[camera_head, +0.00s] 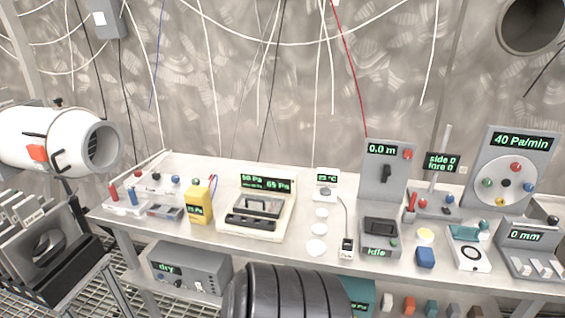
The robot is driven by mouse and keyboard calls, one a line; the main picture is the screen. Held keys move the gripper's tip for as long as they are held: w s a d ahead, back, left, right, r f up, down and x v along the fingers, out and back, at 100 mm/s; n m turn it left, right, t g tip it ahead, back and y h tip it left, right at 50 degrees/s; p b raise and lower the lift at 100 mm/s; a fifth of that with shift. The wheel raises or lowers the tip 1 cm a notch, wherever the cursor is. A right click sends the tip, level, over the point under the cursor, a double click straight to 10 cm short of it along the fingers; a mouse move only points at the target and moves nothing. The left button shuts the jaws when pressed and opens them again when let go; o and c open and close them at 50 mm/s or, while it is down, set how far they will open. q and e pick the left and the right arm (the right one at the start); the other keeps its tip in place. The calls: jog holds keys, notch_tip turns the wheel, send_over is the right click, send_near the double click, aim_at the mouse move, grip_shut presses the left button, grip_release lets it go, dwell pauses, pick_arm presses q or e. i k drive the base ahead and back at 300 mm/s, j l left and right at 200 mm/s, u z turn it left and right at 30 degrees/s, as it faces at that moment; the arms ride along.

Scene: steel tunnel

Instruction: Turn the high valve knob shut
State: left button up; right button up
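I cannot tell for sure which part is the high valve knob. A small black knob (58,102) sits on top of the white cylinder (40,140) at the left. The cylinder also carries a red box (37,153) and a dark bent handle (59,161). Another black knob or lever (386,172) is on the upright grey panel (379,192) that reads 0.0 m. A round dial plate (507,182) with coloured knobs stands at the right under a 40 Pa/min display. Neither of my grippers shows, and nothing is seen touching these knobs.
A long grey bench (283,250) holds several instruments, including a yellow meter (199,206) and a cream console (257,208). A dark ribbed cylinder (290,292) stands in front of it at bottom centre. A grey box reading dry (190,270) sits below. Cables hang along the wall.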

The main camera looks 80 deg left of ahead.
aim_at(138, 173)
jog(key=u, duration=3.6)
